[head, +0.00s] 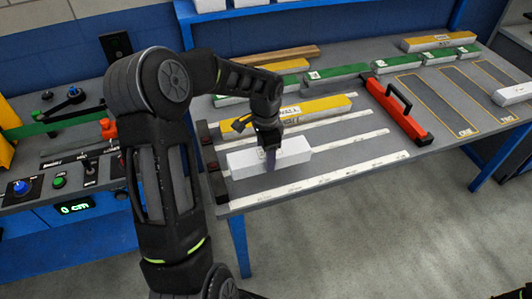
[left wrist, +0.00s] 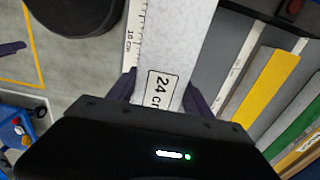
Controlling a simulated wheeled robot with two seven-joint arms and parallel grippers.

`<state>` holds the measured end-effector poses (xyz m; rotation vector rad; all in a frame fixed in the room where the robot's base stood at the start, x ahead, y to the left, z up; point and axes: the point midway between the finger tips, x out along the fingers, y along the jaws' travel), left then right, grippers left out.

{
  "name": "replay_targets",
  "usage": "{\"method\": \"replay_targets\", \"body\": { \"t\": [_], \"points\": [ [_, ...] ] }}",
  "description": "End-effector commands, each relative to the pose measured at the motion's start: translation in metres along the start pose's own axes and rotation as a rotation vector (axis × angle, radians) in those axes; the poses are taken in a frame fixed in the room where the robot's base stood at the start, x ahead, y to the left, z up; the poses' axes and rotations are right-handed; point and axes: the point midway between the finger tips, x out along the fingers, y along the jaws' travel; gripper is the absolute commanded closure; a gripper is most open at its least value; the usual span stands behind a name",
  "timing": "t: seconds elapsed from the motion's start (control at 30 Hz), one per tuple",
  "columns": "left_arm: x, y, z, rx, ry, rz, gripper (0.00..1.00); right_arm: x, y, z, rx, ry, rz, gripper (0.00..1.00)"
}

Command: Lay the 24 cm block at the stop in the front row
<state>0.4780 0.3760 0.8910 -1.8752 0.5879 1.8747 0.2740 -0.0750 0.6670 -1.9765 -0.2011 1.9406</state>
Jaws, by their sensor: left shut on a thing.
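The white 24 cm block (head: 294,151) is between the fingers of my left gripper (head: 269,153), over the front row at the near side of the table. Its "24 cm" label (left wrist: 162,90) faces my left wrist camera, between the two fingers (left wrist: 162,97). The block lies roughly along the row. Its left end is close to the dark stop (head: 218,187), with a small gap showing. I cannot tell whether it touches the table or hangs just above it. The front ruler strip (head: 340,175) runs along its near side. My right gripper is not in view.
Behind the front row lie a yellow-topped block (head: 315,107) and green-topped blocks (head: 340,72). A red bar with a black handle (head: 398,108) stands to the right, before outlined spaces (head: 425,105). A control panel (head: 60,182) reading "0 cm" is at the left.

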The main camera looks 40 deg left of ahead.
Motion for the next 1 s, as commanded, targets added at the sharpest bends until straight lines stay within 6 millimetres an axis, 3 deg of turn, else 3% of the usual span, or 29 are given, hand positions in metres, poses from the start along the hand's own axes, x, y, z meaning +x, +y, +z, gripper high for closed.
{"method": "replay_targets", "body": {
  "t": [0.1, 0.43, 1.0],
  "points": [
    [0.019, 0.000, 0.000, 0.000, -0.001, 0.001, 0.82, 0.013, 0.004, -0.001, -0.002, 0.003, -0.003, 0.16],
    [0.053, 0.000, 0.000, 0.000, 0.000, 0.000, 0.82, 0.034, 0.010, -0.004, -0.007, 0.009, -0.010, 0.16],
    [0.059, 0.000, 0.000, 0.000, 0.000, 0.000, 0.82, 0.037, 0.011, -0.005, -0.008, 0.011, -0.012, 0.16]
  ]
}}
